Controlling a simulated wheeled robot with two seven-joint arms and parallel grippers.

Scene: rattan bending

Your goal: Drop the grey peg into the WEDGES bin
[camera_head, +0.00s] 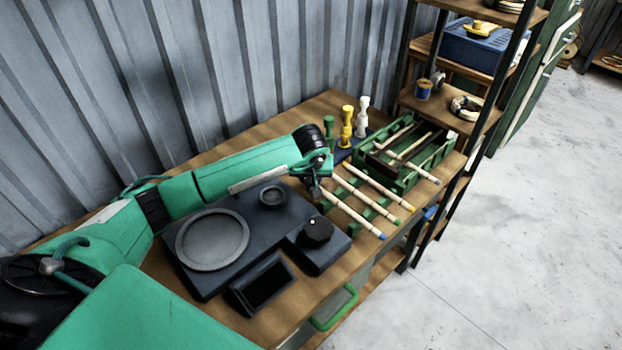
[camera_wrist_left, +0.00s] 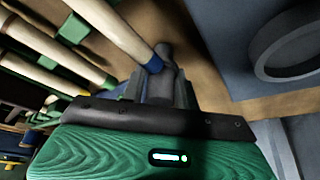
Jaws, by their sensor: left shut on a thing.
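My left gripper (camera_head: 315,191) reaches down over the workbench, between the dark machine and the light rods. In the left wrist view the gripper (camera_wrist_left: 160,90) is shut on a grey peg (camera_wrist_left: 165,60), which stands out between the fingers. The blue tip of a rattan rod (camera_wrist_left: 154,65) is right beside the peg; I cannot tell if they touch. In the head view the peg cannot be made out at the fingertips. I can read no WEDGES label, so I cannot tell which container is that bin. My right gripper is not in view.
Several light rods (camera_head: 378,187) lie on green supports right of the gripper. A green rack (camera_head: 436,157) holds more rods behind them. Green (camera_head: 329,128), yellow (camera_head: 347,120) and whitish (camera_head: 362,115) pegs stand at the back. The dark machine (camera_head: 270,225) fills the bench's left.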

